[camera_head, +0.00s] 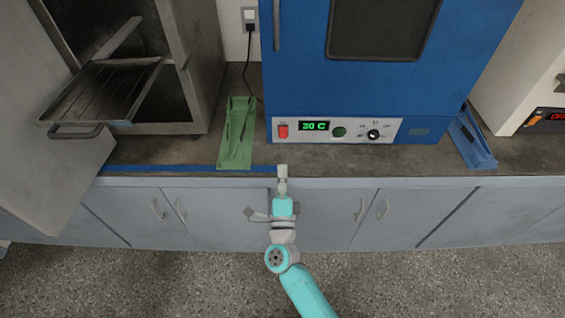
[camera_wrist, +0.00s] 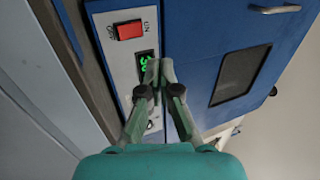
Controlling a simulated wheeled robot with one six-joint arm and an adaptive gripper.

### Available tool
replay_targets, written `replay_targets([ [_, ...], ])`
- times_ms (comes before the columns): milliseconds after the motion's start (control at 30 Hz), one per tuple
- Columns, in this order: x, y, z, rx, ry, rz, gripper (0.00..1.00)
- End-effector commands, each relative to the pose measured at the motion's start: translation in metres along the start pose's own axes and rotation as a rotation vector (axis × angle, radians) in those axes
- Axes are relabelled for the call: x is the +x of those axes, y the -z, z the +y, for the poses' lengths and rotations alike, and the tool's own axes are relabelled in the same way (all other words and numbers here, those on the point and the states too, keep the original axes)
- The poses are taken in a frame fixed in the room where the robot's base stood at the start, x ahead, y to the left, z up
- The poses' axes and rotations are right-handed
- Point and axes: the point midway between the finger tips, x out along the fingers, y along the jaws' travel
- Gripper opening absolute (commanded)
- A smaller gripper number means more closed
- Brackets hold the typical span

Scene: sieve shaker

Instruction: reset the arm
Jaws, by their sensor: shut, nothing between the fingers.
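My gripper (camera_head: 282,172) is at the front edge of the counter in the head view, in front of the blue oven's control panel. In the wrist view my gripper (camera_wrist: 158,72) shows its two fingers meeting at the tips, with nothing between them. My teal arm reaches up to it from the bottom of the head view. The gripper appears apart from the oven.
A blue oven (camera_head: 330,106) stands behind, its green display reading 30 C. A green holder (camera_head: 236,140) and a blue holder (camera_head: 470,140) stand beside it. At left an open cabinet (camera_head: 180,60) has its door (camera_head: 50,150) projecting forward and a wire rack (camera_head: 115,90) sticking out.

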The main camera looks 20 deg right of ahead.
Motion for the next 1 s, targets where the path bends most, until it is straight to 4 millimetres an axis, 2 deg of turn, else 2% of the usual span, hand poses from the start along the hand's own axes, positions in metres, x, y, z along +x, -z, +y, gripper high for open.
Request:
replay_targets([
  [700,-0.008,0.002,-0.001,-0.009,-0.001,-0.002,0.0],
  [767,-0.015,0.006,0.0,-0.03,-0.003,-0.009,0.0],
  [867,-0.036,0.018,0.0,-0.095,-0.009,-0.032,0.0],
  [1000,-0.081,0.042,-0.002,-0.243,-0.022,-0.086,0.0],
])
